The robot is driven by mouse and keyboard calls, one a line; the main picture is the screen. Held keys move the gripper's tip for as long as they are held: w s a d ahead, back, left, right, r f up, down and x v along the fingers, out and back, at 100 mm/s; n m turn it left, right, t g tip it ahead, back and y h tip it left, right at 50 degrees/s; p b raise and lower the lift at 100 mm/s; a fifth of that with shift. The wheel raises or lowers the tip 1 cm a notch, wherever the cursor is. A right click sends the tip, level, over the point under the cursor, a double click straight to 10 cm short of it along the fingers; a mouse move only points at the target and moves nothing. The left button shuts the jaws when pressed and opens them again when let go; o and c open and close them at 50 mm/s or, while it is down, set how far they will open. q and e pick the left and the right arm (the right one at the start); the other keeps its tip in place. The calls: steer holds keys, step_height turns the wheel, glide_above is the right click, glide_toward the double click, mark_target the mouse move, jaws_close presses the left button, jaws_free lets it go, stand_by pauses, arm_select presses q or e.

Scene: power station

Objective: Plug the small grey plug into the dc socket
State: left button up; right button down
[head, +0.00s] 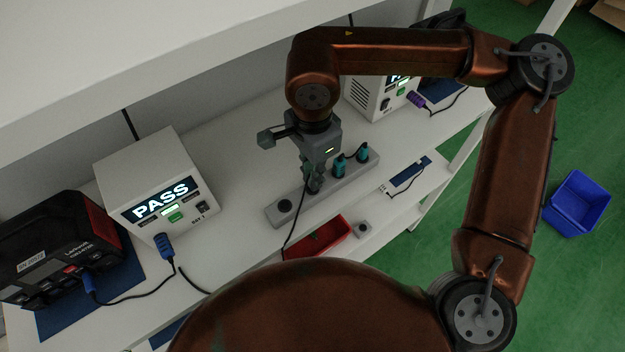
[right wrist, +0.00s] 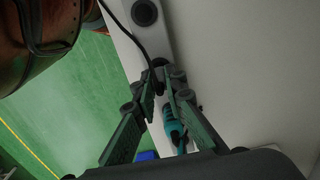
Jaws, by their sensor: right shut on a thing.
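My right gripper (head: 313,184) points down at the grey power strip (head: 292,217) on the bench, between an empty round socket and two teal plugs. In the right wrist view its fingers (right wrist: 162,88) close around a small dark plug (right wrist: 158,63) with a black cable. The plug is mostly hidden by the fingers, and I cannot tell whether it still sits in the strip. The white tester (head: 155,190) showing "PASS" has small front ports (head: 202,206). The black power station (head: 60,245) stands at far left. I cannot make out which opening is the dc socket. My left gripper is not in view.
Teal plugs (head: 339,165) stand close right of the gripper. A blue plug (head: 164,246) and cable link the tester and power station. A second tester (head: 372,98) stands behind my arm. A blue bin (head: 577,203) is on the floor.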

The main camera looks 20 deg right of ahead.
steer(key=shift+r+p, duration=1.35)
steer(key=shift+r, duration=1.15)
